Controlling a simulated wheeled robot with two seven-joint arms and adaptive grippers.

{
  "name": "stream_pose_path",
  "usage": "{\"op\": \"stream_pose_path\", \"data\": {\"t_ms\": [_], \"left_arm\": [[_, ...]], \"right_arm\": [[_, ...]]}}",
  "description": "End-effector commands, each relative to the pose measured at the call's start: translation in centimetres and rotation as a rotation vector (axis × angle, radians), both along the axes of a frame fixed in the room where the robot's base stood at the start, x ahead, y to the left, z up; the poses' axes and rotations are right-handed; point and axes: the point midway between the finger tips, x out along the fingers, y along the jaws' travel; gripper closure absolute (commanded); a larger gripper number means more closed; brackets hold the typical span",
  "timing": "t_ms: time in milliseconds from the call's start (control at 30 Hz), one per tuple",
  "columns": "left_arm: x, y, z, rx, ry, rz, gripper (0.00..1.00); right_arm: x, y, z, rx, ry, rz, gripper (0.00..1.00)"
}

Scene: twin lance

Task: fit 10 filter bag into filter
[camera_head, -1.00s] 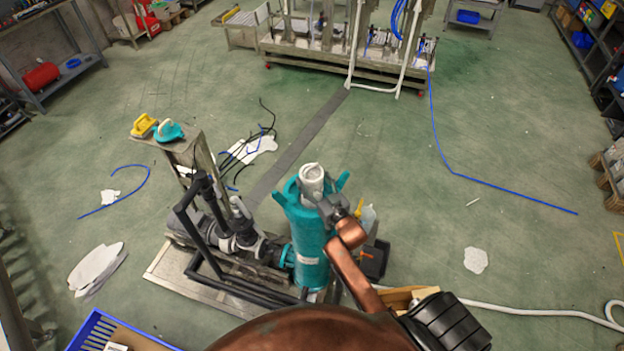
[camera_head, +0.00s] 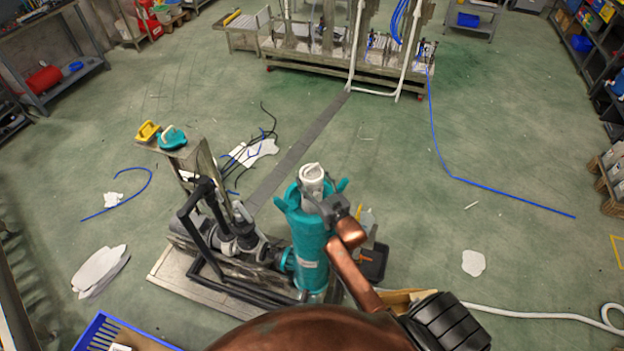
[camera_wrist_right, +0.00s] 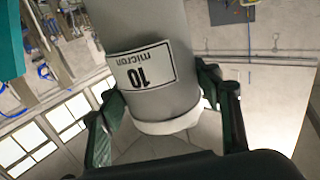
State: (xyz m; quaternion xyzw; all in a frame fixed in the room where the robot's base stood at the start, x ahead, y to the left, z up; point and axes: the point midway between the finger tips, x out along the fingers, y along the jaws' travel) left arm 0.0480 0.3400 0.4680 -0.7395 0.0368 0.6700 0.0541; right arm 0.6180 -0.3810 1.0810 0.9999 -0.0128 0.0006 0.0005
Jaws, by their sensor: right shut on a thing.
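The filter is a teal upright housing (camera_head: 310,245) with side lugs, standing on a skid with black pipes. My right gripper (camera_head: 330,208) is at the housing's top right. In the right wrist view, the gripper (camera_wrist_right: 165,112) is shut on the grey filter bag (camera_wrist_right: 195,65), whose white label reads "10 micron" and appears upside down. A strip of teal housing (camera_wrist_right: 10,50) shows at the left edge there. My left gripper is not in view.
A teal lid-like part (camera_head: 172,138) and a yellow part (camera_head: 147,131) sit on a small stand left of the filter. A blue crate (camera_head: 95,332) is at the lower left. Black cables and white patches lie on the floor. Open floor lies to the right.

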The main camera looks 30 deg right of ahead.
Motion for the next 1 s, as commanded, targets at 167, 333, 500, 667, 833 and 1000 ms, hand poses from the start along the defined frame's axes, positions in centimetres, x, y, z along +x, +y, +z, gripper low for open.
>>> {"op": "stream_pose_path", "data": {"t_ms": [167, 333, 500, 667, 833, 1000], "left_arm": [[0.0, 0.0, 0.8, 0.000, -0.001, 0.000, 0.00], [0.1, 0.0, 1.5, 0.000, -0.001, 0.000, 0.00], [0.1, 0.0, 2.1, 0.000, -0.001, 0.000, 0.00], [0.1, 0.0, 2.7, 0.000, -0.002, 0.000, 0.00], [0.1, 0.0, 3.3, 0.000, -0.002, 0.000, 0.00], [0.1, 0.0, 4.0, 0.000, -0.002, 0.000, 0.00]], "right_arm": [[0.0, 0.0, 0.9, 0.000, -0.001, 0.000, 0.83], [0.0, 0.0, 1.6, 0.000, -0.001, 0.000, 0.83], [0.0, 0.0, 2.2, 0.000, -0.001, 0.000, 0.83], [0.0, 0.0, 2.8, 0.000, -0.001, 0.000, 0.83], [0.0, 0.0, 3.5, 0.000, -0.001, 0.000, 0.83], [0.0, 0.0, 4.1, 0.000, -0.001, 0.000, 0.83]]}}
